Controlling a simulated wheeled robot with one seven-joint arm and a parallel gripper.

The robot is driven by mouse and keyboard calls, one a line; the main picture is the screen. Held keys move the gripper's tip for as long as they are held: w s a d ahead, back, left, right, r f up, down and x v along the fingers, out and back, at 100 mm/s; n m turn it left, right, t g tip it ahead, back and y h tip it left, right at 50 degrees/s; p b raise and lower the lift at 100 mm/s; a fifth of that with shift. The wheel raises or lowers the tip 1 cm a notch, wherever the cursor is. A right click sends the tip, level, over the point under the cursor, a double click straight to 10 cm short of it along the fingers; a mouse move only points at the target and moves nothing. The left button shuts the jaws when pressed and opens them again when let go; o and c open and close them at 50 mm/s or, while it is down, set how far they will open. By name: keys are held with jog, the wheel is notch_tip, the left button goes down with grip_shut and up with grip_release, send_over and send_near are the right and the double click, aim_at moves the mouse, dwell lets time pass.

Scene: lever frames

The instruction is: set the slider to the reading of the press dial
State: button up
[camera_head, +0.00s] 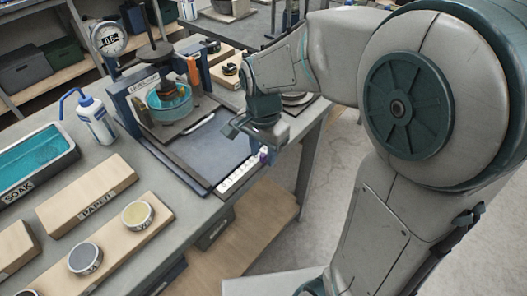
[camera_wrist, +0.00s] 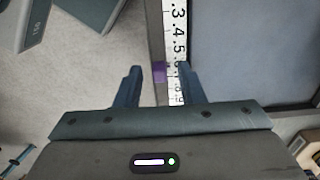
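The press dial (camera_head: 108,38) is a round white gauge at the top left of the head view. Its small display seems to read 0.6, but the digits are too small to be sure. The white numbered scale (camera_head: 238,175) runs along the edge of the press table, and it also shows in the wrist view (camera_wrist: 176,40). The purple slider (camera_head: 264,154) sits at its far end in the head view. In the wrist view the slider (camera_wrist: 159,72) lies beside the middle numbers, exact mark unclear. My gripper (camera_wrist: 162,82) is open, with one finger on each side of the slider, apart from it.
The press (camera_head: 155,50) stands behind the slider, over a teal bowl (camera_head: 170,103). Open floor lies right of the bench.

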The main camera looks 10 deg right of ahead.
aim_at(262, 155)
jog(key=shift+f, duration=0.1)
grip_shut()
jog(key=shift+s+a, duration=0.15)
grip_release()
notch_tip(262, 155, up, 14)
jog(key=p, duration=0.2)
dwell(0.6)
